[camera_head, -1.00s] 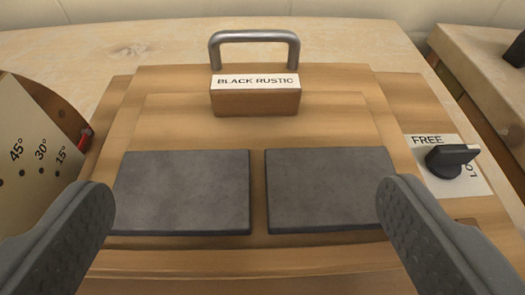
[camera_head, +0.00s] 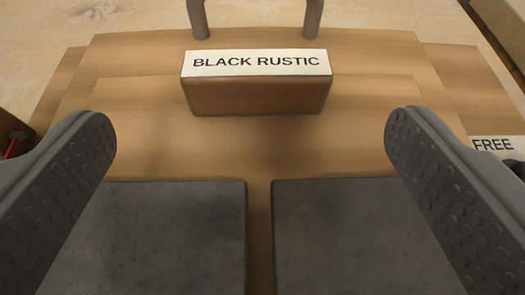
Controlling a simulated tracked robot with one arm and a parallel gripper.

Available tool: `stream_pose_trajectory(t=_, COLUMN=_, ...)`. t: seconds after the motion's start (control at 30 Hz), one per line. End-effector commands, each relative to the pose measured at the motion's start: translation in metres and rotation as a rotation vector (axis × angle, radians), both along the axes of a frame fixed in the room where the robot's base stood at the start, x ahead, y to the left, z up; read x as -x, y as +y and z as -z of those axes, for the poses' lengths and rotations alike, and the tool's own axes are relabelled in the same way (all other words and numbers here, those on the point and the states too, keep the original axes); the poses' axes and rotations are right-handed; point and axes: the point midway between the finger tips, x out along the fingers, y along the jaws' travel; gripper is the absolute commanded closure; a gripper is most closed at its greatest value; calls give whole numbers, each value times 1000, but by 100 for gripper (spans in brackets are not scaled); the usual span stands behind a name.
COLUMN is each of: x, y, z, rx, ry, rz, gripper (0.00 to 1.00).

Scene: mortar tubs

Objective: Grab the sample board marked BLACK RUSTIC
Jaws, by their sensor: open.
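The sample board (camera_head: 258,152) is wooden and carries two dark grey slabs, a left one (camera_head: 170,235) and a right one (camera_head: 350,235). A wooden block on it bears a white label reading BLACK RUSTIC (camera_head: 257,63). A grey metal handle (camera_head: 312,18) stands behind the block, its top cut off by the upper picture edge. My gripper (camera_head: 250,135) is open and empty. Its two fingers are at the left and right of the picture, apart from the block, with the block beyond and between them.
A label reading FREE (camera_head: 493,145) lies at the right edge, partly cut off. A dark object with a red part (camera_head: 13,146) is at the left edge. Pale wooden table surface (camera_head: 110,18) shows behind the board. Another wooden piece (camera_head: 502,25) is at the upper right.

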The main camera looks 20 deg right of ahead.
Motion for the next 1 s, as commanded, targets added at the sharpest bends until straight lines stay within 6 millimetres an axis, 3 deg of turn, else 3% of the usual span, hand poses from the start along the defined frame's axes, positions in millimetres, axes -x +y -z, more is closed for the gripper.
stream_pose_trajectory(t=0.3, x=-32, y=-12, z=13, rx=0, ry=-3, rz=-1, gripper=11)
stream_pose_trajectory(t=0.57, x=-35, y=-12, z=14, rx=0, ry=-3, rz=-1, gripper=11)
stream_pose_trajectory(t=0.8, x=-34, y=-12, z=14, rx=0, ry=-2, rz=-1, gripper=73)
stream_pose_trajectory(t=1.0, x=-35, y=-12, z=13, rx=0, ry=-3, rz=-1, gripper=73)
